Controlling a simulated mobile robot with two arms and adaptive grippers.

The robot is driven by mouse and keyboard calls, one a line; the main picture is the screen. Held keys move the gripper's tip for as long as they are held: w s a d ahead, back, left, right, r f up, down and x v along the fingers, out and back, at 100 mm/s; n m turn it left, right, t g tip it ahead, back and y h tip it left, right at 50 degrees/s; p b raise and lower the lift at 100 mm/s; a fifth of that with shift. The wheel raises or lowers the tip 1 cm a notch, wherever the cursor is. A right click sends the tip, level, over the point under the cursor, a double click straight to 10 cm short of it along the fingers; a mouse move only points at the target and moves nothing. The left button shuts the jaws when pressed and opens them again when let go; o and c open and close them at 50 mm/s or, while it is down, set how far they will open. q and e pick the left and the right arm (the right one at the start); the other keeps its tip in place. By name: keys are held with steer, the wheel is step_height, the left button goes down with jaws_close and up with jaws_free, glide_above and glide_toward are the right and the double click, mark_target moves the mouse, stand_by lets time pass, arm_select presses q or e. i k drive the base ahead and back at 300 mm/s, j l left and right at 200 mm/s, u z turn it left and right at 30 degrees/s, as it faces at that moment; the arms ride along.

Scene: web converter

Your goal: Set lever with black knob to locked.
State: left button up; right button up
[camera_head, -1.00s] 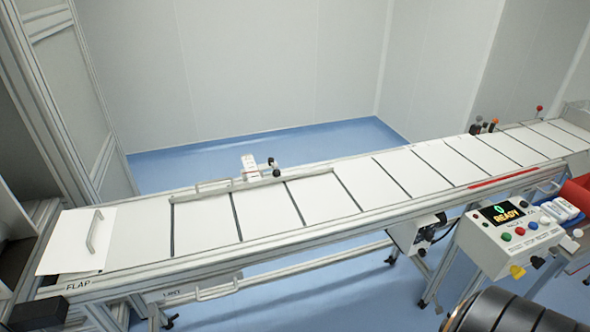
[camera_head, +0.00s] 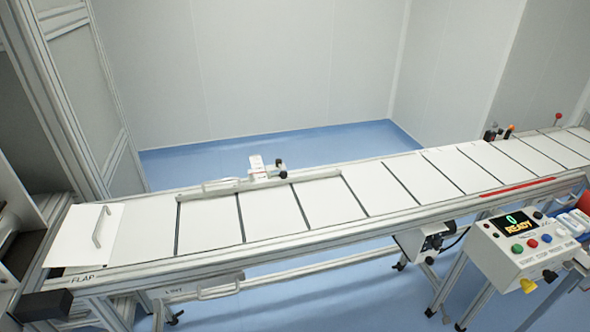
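Several black knobs show in the head view, and I cannot tell which belongs to the lever. A small white device with black knobs (camera_head: 280,169) sits on the conveyor's back rail, left of centre. A black knob (camera_head: 489,135) stands at the back rail on the right, beside an orange one. A black handle (camera_head: 549,275) is on the lower front of the control box (camera_head: 520,244), beside a yellow one. A dark fitting (camera_head: 436,236) hangs under the conveyor's front edge. No lock marking is readable. Neither gripper is in view.
The long conveyor (camera_head: 330,200) with white panels runs across the view. A white flap (camera_head: 84,236) with a handle lies at its left end. The control box display reads "0 READY". A red-topped lever (camera_head: 557,119) stands far right. Blue floor (camera_head: 300,146) is clear behind.

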mark_target(283, 175)
steer(key=i+u, duration=0.45)
steer(key=i+l+u, duration=0.2)
steer(key=u, duration=0.2)
